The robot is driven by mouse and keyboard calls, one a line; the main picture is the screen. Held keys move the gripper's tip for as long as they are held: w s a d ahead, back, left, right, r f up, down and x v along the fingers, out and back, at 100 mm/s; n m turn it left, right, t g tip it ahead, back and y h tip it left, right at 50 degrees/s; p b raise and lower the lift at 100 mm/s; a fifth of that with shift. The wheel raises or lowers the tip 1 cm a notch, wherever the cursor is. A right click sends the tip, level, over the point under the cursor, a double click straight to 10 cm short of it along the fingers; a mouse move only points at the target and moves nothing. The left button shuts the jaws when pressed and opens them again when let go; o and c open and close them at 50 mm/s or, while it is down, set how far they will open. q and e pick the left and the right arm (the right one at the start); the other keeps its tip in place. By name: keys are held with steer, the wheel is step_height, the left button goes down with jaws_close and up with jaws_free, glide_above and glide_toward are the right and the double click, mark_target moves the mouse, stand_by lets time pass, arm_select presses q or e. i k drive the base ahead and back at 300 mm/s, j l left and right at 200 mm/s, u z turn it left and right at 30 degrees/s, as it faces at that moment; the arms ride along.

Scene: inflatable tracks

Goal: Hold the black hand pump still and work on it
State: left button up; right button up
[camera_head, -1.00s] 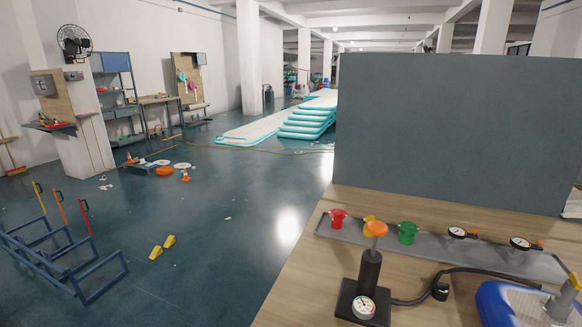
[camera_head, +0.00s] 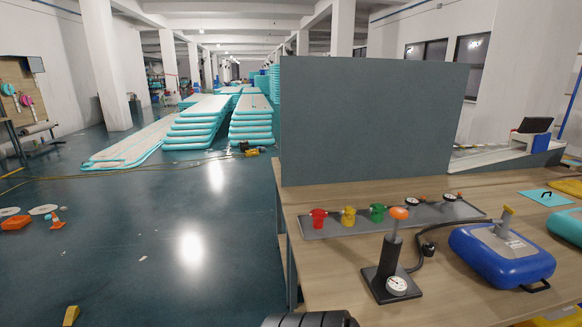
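The black hand pump (camera_head: 389,258) stands upright on the wooden workbench (camera_head: 460,280) near its front left. It has a square black base, a black cylinder, a grey rod and an orange knob (camera_head: 399,213) on top. A round white gauge (camera_head: 397,286) sits at the front of its base. A black hose (camera_head: 428,249) runs from the pump towards the blue inflatable block (camera_head: 500,257) on the right. Neither gripper shows in the view, and nothing touches the pump.
A grey tray (camera_head: 340,222) behind the pump holds red (camera_head: 318,218), yellow (camera_head: 349,216) and green (camera_head: 378,212) fittings and two gauges. A tall grey panel (camera_head: 370,120) stands behind it. Open floor lies left of the bench. A dark ribbed part crosses the bottom edge.

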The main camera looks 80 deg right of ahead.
mark_target(399, 213)
steer(key=i+z, duration=0.5)
steer(key=i+j+z, duration=0.25)
steer(key=i+z, duration=0.2)
steer(key=i+l+z, duration=0.1)
steer(key=z, duration=0.35)
steer(key=i+l+z, duration=0.1)
steer(key=z, duration=0.35)
steer(key=i+z, duration=0.2)
steer(key=z, duration=0.25)
steer(key=i+z, duration=0.15)
steer(key=z, duration=0.3)
steer(key=i+j+z, duration=0.1)
steer(key=z, duration=0.35)
steer(key=i+j+z, duration=0.1)
steer(key=z, duration=0.3)
steer(key=i+j+z, duration=0.15)
steer(key=z, duration=0.3)
